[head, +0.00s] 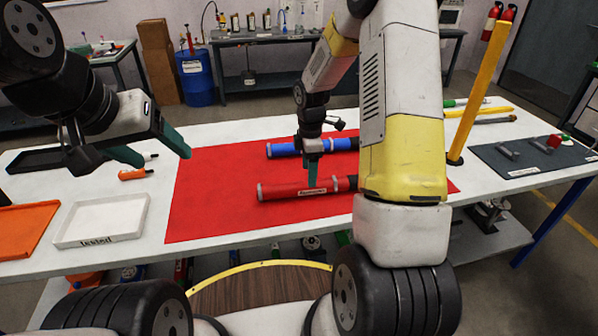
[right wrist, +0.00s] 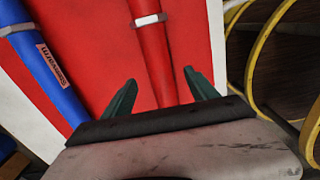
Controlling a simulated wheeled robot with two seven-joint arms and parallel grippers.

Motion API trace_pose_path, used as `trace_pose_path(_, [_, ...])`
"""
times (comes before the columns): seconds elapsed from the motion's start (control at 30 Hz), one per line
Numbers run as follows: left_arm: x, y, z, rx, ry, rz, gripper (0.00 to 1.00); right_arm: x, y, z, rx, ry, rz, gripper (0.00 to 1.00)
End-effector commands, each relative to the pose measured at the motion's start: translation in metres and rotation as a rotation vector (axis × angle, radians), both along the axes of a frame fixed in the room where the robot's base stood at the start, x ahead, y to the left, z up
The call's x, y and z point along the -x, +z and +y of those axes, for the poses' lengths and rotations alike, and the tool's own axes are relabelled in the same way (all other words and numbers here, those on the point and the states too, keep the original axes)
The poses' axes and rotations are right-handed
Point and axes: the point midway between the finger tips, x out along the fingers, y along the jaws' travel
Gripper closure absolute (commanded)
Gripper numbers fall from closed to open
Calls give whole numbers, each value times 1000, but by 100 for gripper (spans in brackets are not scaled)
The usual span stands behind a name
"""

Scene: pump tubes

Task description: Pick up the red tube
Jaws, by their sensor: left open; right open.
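The red tube (head: 285,190) with grey bands and a label lies on the red mat (head: 215,195) in the head view. The blue tube (head: 285,149) lies behind it on the same mat. My right gripper (head: 312,172) is open and points down over the red tube. In the right wrist view the red tube (right wrist: 150,50) runs between the two spread green fingers, with room on both sides. I cannot tell how far the fingertips are above the mat. My left gripper (head: 155,152) is open and empty, left of the mat. My right arm hides the tubes' right ends.
A white tray (head: 98,240) marked "tested" and an orange tray (head: 22,232) are on the left. Orange markers (head: 135,173) lie near my left gripper. A yellow post (head: 480,90) stands on the right, beside a dark mat (head: 520,165) with small parts.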

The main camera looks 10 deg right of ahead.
Motion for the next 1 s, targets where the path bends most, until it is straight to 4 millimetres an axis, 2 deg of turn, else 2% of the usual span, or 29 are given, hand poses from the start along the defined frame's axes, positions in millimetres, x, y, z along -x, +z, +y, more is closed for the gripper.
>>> trace_pose_path(0.3, [0,0,0,0,0,0,33,0,-45,2,0,-1,3,32])
trace_pose_path(0.43, [0,0,0,0,0,0,33,-1,-53,2,0,-2,0,32])
trace_pose_path(0.63, [0,0,0,0,0,0,33,-1,-53,2,0,-2,-1,32])
trace_pose_path(0.67, [0,0,0,0,0,0,33,-1,-53,2,0,-2,0,36])
trace_pose_path(0.9, [0,0,0,0,0,0,33,-1,-53,2,0,-2,0,83])
trace_pose_path(1.0, [0,0,0,0,0,0,33,-1,-53,2,0,-2,-1,100])
